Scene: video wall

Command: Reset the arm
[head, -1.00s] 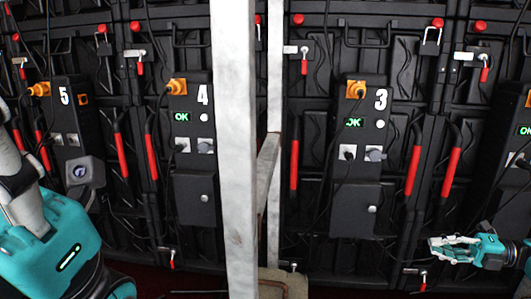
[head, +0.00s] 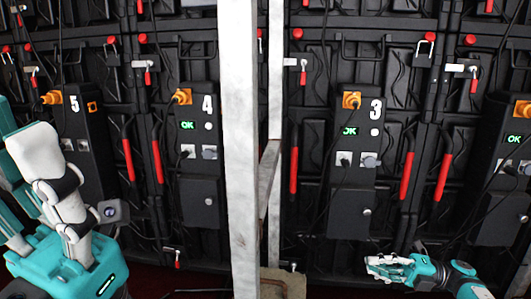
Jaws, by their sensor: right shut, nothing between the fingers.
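My right arm comes in at the lower right. Its gripper (head: 374,266) is shut and empty, pointing left, in front of the wall below cabinet 3 (head: 350,210). I cannot tell how far it is from the wall. My left arm (head: 62,215) is folded at the left edge, with teal and white links. No left gripper fingers can be made out.
A pale metal upright (head: 238,150) stands in front of the video wall. Behind are black cabinets 5 (head: 88,185) and 4 (head: 203,235), with cables and red handles (head: 407,175). Cabinets 4 and 3 show green OK displays.

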